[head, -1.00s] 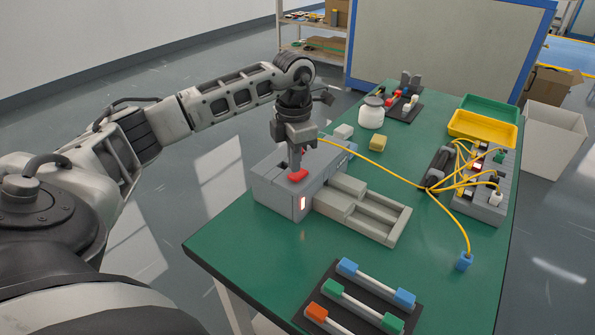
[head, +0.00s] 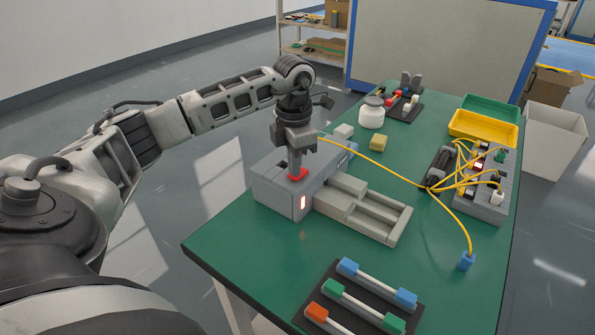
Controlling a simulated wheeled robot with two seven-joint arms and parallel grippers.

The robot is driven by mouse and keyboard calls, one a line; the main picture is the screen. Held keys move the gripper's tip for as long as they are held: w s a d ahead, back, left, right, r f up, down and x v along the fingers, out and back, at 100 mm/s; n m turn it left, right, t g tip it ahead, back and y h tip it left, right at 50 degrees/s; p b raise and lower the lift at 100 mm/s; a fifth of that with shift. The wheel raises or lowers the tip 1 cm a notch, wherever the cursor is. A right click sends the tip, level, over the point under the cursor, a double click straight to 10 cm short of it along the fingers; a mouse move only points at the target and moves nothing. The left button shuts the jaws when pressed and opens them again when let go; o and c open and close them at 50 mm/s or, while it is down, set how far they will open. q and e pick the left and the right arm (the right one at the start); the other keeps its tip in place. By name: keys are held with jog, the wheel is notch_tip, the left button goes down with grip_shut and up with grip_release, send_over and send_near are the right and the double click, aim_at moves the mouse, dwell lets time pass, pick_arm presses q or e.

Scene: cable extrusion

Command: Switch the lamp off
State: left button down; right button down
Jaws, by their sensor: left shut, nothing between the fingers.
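A grey box (head: 279,192) stands on the green table. A small lamp (head: 303,202) on its front end glows white with a reddish edge. A red button or switch (head: 304,175) is on top of the box. My left gripper (head: 296,174) points straight down with its fingers shut and empty. Its fingertips are at the red part and seem to touch it, hiding its middle. My right gripper is not in view.
A grey open tray (head: 400,228) adjoins the box. A yellow cable (head: 385,170) runs behind the gripper to a connector block (head: 482,208). A rack of coloured rods (head: 331,318) lies at the front. A white jar (head: 371,115) stands farther back.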

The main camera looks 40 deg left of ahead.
pick_arm(q)
jog(key=shift+s+f, duration=0.1)
jog(key=shift+f, duration=0.35)
jog(key=shift+r, duration=0.15)
notch_tip(320, 180, up, 7)
jog(key=p, duration=0.5)
dwell(0.3)
dwell(0.4)
